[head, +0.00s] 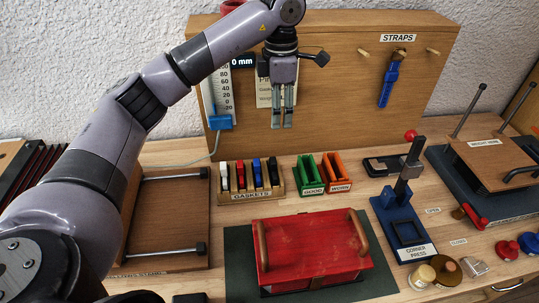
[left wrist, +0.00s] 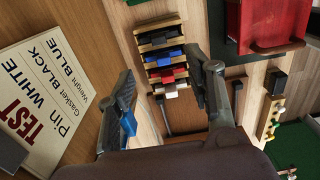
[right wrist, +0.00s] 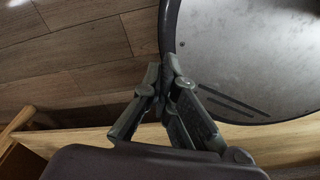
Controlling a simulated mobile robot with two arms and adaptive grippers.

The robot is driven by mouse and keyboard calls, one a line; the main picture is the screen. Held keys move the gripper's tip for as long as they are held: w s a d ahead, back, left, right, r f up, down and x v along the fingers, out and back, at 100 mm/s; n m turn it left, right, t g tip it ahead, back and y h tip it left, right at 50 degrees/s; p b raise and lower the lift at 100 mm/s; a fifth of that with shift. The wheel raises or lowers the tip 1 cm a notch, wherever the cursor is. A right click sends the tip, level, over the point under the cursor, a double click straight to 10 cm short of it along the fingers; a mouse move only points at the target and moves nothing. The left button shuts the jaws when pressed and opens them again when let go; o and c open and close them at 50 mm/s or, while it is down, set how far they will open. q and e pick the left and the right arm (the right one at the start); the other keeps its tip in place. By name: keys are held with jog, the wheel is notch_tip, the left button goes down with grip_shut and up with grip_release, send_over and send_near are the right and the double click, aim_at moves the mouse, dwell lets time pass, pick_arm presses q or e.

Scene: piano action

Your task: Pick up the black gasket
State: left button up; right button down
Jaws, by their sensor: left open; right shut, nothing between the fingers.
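The black gasket (head: 273,171) stands upright at the right end of the wooden rack labelled GASKETS (head: 250,196), beside blue, red and white ones. In the left wrist view the black gasket (left wrist: 158,38) is at the top of the rack's row. My left gripper (head: 282,124) is open and empty, pointing down, above and behind the rack in front of the wooden back panel. Its fingers also show in the left wrist view (left wrist: 163,72), either side of the rack in the picture. My right gripper (right wrist: 163,82) is shut and empty, away from the rack.
Green (head: 308,175) and orange (head: 336,172) bins stand right of the rack. A red box (head: 312,250) lies in front on a dark mat. A gauge with a blue block (head: 221,122) is beside my left gripper. A blue corner press (head: 405,225) stands further right.

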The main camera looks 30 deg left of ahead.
pick_arm(q)
jog(key=p, duration=0.3)
send_over(273, 160)
notch_tip(273, 160, down, 12)
notch_tip(273, 160, down, 5)
jog(key=shift+s+r+p, duration=0.1)
jog(key=shift+r+p, duration=0.1)
jog(key=shift+p, duration=0.9)
jog(key=shift+f, duration=0.35)
pick_arm(e)
jog(key=r, duration=0.2)
jog(key=s+r, duration=0.1)
jog(key=r, duration=0.2)
jog(key=shift+s, duration=0.1)
pick_arm(q)
jog(key=shift+c, duration=0.3)
jog(key=c, duration=0.7)
grip_shut()
pick_arm(e)
jog(key=shift+s+d, duration=0.1)
jog(key=shift+d, duration=0.05)
